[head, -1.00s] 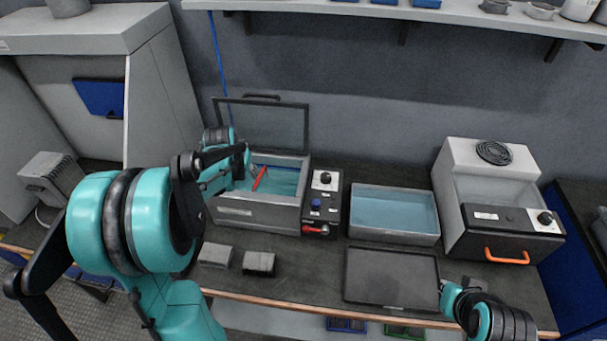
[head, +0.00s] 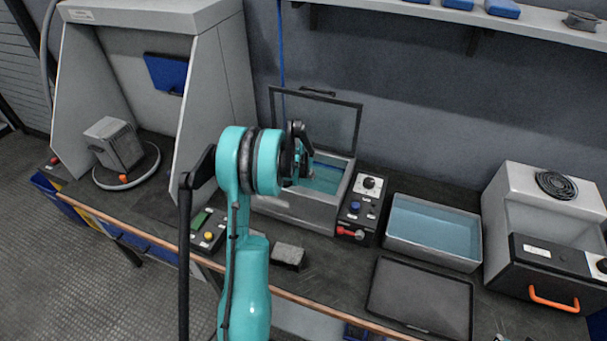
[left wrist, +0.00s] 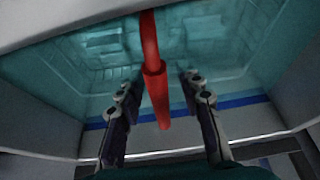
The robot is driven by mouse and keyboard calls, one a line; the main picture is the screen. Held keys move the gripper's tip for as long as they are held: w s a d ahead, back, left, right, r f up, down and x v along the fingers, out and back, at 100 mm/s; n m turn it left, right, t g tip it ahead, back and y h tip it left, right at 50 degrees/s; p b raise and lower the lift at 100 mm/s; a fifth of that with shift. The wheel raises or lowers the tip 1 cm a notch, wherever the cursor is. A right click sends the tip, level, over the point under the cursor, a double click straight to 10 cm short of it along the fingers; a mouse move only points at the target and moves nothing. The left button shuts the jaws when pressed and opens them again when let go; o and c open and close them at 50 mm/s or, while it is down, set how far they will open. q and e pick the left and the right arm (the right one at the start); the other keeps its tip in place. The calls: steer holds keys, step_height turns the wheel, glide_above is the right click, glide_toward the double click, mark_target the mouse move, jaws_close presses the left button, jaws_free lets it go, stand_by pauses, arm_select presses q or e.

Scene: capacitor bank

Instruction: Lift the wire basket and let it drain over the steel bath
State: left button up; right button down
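The steel bath (head: 300,212) stands at the back of the bench with its glass-panelled lid raised. Blue-green liquid shows inside it. In the left wrist view, a red handle (left wrist: 157,90) reaches down between the fingers of my left gripper (left wrist: 160,86), which are open with a gap on both sides. A faint wire grid, seemingly the basket (left wrist: 105,55), shows under the liquid. In the head view my left gripper is over the bath, largely hidden behind my arm; the red handle is hidden there too. My right gripper is out of view.
A control box (head: 361,205) with a red lever adjoins the bath. To its right are an open tray of blue liquid (head: 432,258), a dark flat tray (head: 420,298) and a grey machine with an orange handle (head: 553,300). A grey block (head: 288,253) lies in front.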

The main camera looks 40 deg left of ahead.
arm_select(q)
jaws_close()
steer(key=shift+a, duration=0.1)
stand_by(0.5)
step_height(320, 180, up, 17)
steer(key=p, duration=1)
stand_by(0.8)
